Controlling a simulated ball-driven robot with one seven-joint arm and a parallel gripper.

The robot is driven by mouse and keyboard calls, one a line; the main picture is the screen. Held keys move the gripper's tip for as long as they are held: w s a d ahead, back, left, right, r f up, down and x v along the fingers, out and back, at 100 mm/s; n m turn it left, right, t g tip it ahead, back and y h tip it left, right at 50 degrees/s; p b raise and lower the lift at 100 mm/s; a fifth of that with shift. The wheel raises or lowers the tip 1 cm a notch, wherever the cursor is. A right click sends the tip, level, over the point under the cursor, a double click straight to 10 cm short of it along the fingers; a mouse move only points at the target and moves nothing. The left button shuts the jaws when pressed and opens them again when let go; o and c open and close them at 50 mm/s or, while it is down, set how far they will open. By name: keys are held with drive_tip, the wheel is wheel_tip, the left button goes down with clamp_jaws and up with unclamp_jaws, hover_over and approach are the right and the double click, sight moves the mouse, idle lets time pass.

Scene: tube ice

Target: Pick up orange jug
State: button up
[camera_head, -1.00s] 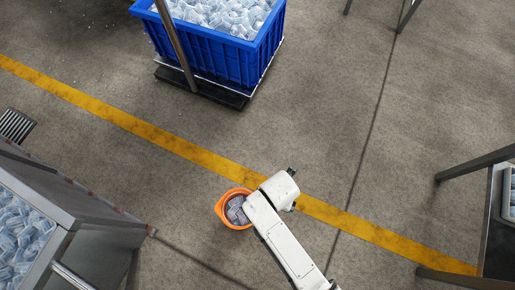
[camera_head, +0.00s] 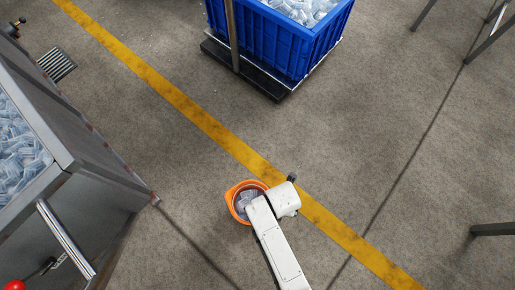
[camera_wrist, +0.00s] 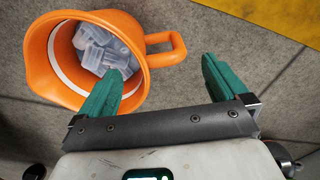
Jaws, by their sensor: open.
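The orange jug (camera_head: 231,193) stands on the concrete floor beside the yellow line, with clear tube ice (camera_head: 247,197) inside. My white arm hides its lower right part in the head view. In the wrist view the jug (camera_wrist: 38,62) is at the upper left, its handle (camera_wrist: 176,46) pointing right. My gripper (camera_wrist: 166,72) is open, with green fingers. The left finger overlaps the jug's rim and opening in the picture; the right finger is to the right of the handle. The handle lies above the gap between the fingers. I cannot tell whether a finger touches the jug.
A blue crate of ice (camera_head: 275,45) stands on a dark pallet at the top. A metal bin of ice (camera_head: 100,165) is at the left, its corner fairly near the jug. Metal legs (camera_head: 492,229) show at the right. The floor around the jug is clear.

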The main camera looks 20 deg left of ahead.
wheel_tip(320, 180, down, 4)
drive_tip(key=shift+w+d+f+b, duration=0.1)
drive_tip(key=shift+b, duration=1.15)
drive_tip(key=shift+c, duration=0.4)
drive_tip(key=c, duration=1.4)
